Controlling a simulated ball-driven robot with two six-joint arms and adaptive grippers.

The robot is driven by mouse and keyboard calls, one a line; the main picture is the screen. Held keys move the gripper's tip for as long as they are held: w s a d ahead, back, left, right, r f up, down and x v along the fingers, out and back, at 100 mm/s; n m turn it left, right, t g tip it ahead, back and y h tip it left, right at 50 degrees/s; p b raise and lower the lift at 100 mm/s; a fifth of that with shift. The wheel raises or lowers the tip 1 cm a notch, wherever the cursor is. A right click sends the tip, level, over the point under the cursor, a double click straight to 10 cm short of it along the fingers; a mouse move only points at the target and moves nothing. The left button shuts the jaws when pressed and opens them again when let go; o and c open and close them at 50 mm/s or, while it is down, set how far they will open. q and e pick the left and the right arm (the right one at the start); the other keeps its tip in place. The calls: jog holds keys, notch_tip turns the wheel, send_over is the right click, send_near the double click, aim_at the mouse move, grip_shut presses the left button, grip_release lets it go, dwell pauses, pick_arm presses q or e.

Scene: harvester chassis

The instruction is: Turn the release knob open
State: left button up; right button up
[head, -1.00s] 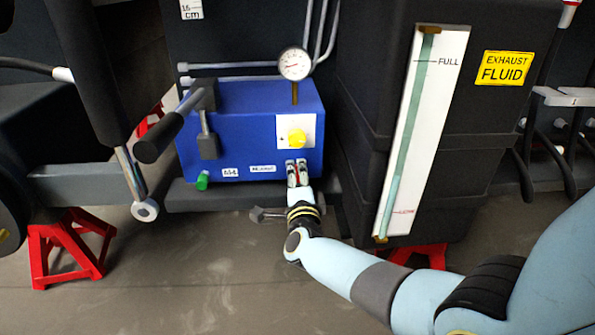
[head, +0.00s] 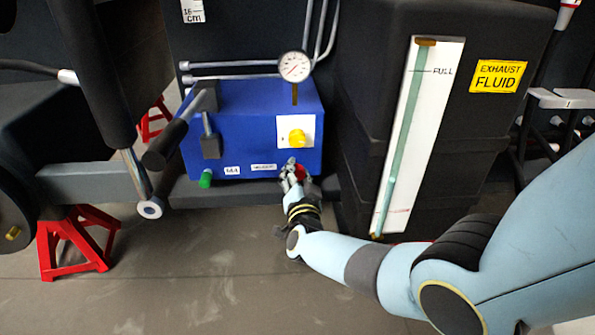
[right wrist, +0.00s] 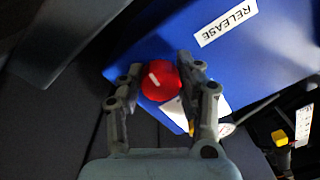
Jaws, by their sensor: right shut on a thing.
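The red release knob (right wrist: 160,82) carries a white line mark. It sits by the blue box (right wrist: 150,40), near a white "RELEASE" label (right wrist: 227,22). My right gripper (right wrist: 161,72) has a finger on each side of the knob and is shut on it. In the head view, my right gripper (head: 293,172) is at the lower front of the blue box (head: 235,125), and only a little of the red knob (head: 301,172) shows past the fingers. The line mark is slanted in the wrist view. My left gripper is not in view.
A yellow knob (head: 297,137) on a white plate is just above my gripper. A gauge (head: 294,66) stands over the box. A black lever (head: 165,145) and green cap (head: 205,179) are left. The dark exhaust fluid tank (head: 365,130) stands close on the right.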

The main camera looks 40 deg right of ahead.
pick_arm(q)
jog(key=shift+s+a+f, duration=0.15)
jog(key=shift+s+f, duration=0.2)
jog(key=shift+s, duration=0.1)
pick_arm(e)
jog(key=shift+f+n, duration=0.1)
jog(key=shift+n, duration=0.6)
jog(key=o, duration=1.2)
jog(key=v, duration=1.2)
